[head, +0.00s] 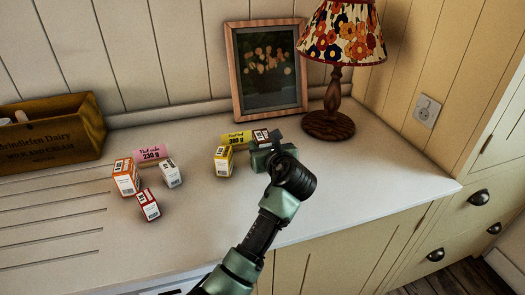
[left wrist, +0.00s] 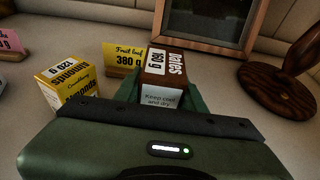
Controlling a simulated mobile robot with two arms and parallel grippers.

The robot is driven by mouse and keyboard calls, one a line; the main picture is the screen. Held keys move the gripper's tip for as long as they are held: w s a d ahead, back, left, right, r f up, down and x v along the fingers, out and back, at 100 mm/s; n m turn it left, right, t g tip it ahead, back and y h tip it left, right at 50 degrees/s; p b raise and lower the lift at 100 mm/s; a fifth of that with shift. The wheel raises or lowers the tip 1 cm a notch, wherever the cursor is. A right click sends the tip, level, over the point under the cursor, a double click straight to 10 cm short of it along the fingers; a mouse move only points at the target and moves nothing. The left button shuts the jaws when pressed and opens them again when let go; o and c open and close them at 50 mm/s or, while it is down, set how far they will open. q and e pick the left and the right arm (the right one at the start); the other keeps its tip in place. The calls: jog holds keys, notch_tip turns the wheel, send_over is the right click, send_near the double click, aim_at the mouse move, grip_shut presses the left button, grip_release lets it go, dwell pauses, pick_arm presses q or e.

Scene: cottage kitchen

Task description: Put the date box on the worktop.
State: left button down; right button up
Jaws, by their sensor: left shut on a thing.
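The date box (head: 261,136) is small, brown and white, and stands in front of the yellow card. My right gripper is not in view.
The yellow almonds box (head: 223,160) stands left of my gripper, by the yellow fruit loaf card (head: 236,138). Several small boxes stand near a pink card (head: 150,153). A framed picture (head: 267,70) and lamp (head: 328,122) stand behind. The worktop's right side is clear.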

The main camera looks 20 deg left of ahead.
pick_arm(q)
jog(key=shift+f, duration=0.9)
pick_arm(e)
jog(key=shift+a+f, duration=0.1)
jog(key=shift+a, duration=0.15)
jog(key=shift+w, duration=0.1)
pick_arm(q)
jog(key=c, duration=0.8)
grip_release()
jog(key=shift+c, duration=0.2)
